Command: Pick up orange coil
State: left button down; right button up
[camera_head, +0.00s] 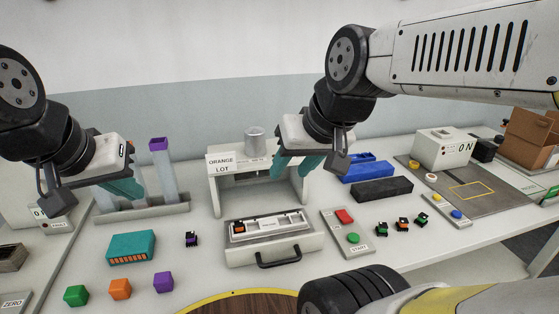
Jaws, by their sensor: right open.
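A small black part with orange (403,224), which looks like an orange coil, stands on the table at the right, between two similar parts with green. Another small part with orange (238,227) sits at the left end of the drawer-like fixture (275,244). My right gripper (299,172) is open and empty, with teal fingers, above and behind the fixture, in front of the "ORANGE LOT" stand (230,185). It is apart from both orange parts. My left gripper (122,192) hangs over the left side near the purple-topped post; its finger gap is not clear.
A teal box (131,247), a purple-marked part (191,239) and green, orange (120,289) and purple cubes lie front left. A button panel (347,233) stands right of the fixture. Blue (367,171) and black (382,190) bins lie behind the coils. A machine with "ON" (444,148) stands back right.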

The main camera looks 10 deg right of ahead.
aim_at(402, 225)
jog(key=k, duration=0.2)
jog(key=k+z, duration=0.25)
jog(key=z, duration=0.2)
jog(key=k+l+z, duration=0.1)
jog(key=z, duration=0.4)
jog(key=i+j+z, duration=0.15)
jog(key=j+z, duration=0.25)
jog(key=i+j+z, duration=0.1)
jog(key=z, duration=0.35)
jog(key=i+j, duration=0.1)
jog(key=i+l+u, duration=0.4)
jog(key=l, duration=0.15)
jog(key=l+u, duration=0.2)
jog(key=i+l, duration=0.05)
jog(key=l, duration=0.05)
